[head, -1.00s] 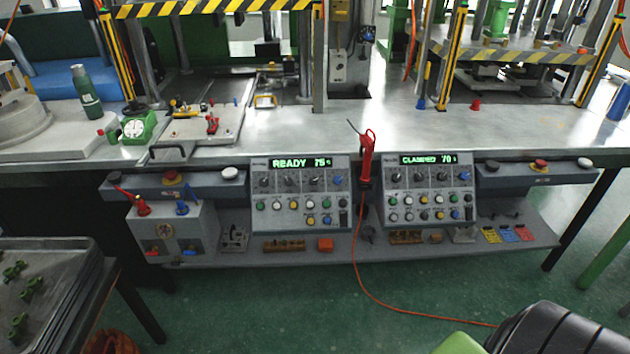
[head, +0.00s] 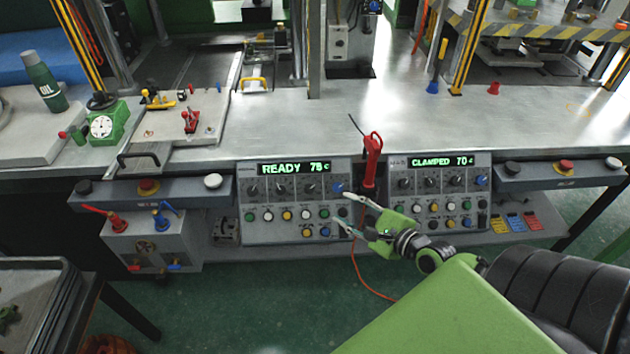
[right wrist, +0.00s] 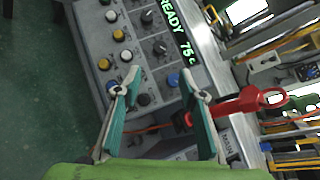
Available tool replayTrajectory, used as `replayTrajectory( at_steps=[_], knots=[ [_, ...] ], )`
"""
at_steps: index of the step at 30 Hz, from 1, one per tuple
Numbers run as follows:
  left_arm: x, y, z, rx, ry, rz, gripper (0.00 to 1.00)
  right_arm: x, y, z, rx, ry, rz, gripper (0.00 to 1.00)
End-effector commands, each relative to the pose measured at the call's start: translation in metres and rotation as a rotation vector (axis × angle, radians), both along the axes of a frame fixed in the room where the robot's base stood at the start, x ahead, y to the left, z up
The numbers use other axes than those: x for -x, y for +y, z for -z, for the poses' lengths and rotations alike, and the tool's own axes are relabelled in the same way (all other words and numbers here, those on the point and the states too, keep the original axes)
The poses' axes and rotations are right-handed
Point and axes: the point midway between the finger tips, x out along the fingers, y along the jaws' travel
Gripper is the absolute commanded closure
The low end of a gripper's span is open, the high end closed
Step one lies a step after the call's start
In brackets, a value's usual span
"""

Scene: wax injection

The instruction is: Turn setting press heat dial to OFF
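Two control panels hang on the bench front. The left panel (head: 245,222) reads READY 75 c, and its black dials (head: 281,187) sit in a row above coloured buttons. The right panel (head: 397,222) reads CLAMPED 70 c and has similar dials (head: 431,183). The dial labels are too small to read, so I cannot tell which one is the heat dial. My right gripper (head: 342,209) is open and empty in front of the left panel's right edge. In the right wrist view its fingers (right wrist: 160,80) are spread before black dials (right wrist: 159,47) and a blue knob (right wrist: 174,79). My left gripper is out of view.
A red-handled tool (head: 372,147) with an orange cable stands between the panels, close to my right gripper. Button boxes (head: 185,190) flank the panels. A metal shelf (head: 272,253) runs below. A tray table (head: 88,290) stands at front left.

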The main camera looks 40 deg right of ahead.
Motion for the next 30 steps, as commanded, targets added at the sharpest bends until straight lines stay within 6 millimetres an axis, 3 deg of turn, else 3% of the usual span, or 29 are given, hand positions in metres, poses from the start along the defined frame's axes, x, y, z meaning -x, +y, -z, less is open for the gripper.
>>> replayTrajectory(
  at_steps=[9, 21, 30],
  knots=[
    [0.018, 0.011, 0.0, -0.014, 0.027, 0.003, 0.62, -0.036, 0.003, 0.008, -0.006, -0.005, 0.003, 0.62],
    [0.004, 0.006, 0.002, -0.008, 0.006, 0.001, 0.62, -0.102, 0.01, 0.028, -0.004, -0.004, 0.002, 0.62],
    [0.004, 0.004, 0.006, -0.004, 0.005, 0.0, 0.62, -0.129, 0.013, 0.037, -0.003, -0.001, 0.001, 0.62]
  ],
)
